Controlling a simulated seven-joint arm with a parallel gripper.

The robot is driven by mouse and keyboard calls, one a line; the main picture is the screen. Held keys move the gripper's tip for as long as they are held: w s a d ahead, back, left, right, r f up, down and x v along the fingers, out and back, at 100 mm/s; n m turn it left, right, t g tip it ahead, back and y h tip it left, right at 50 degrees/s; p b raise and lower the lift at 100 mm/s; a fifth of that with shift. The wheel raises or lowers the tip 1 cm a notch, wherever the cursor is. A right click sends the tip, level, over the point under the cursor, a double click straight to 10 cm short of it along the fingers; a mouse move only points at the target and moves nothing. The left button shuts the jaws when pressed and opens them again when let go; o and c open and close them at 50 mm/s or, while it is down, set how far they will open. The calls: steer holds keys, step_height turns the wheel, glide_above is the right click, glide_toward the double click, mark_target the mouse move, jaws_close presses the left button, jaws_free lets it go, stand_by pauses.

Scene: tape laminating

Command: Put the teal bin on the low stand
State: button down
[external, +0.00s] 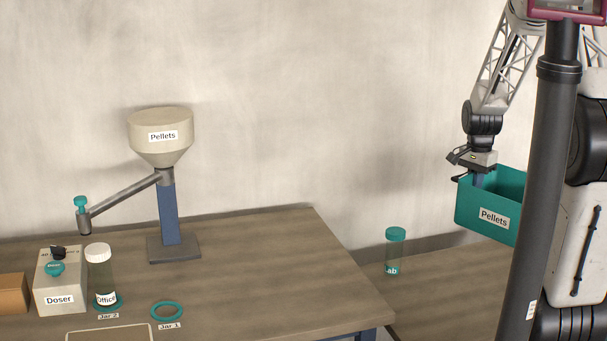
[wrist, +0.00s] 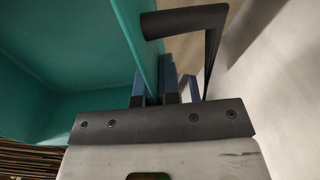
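The teal bin (external: 495,205), labelled Pellets, hangs in the air at the right in the external view. It is partly hidden behind a dark post. My gripper (external: 478,179) is at the bin's left end, with its fingers at the upper rim. In the wrist view, the blue fingers of my gripper (wrist: 155,90) sit on both sides of the teal bin wall (wrist: 125,35) and appear closed on it. The bin looks about level, and its inside is only partly visible. I cannot make out a low stand for certain.
A lower wooden surface (external: 440,285) lies below the bin, with a teal-lidded jar (external: 396,255) at its left. The higher table (external: 260,265) holds a Pellets hopper (external: 160,135), a Doser box (external: 60,285), a white-capped jar (external: 101,272) and teal rings. The dark post (external: 550,170) stands at right.

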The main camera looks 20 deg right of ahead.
step_height(320, 180, down, 23)
steer(key=d, duration=0.1)
steer(key=shift+s+r, duration=0.15)
stand_by(0.4)
steer(key=w+d, duration=0.2)
steer(key=w, duration=0.5)
steer(key=w+d+f, duration=0.1)
steer(key=w+d, duration=0.2)
steer(key=w, duration=0.5)
steer(key=shift+w+f, duration=0.15)
steer(key=shift+f, duration=0.1)
steer(key=shift+f, duration=0.15)
steer(key=shift+f, duration=1.7)
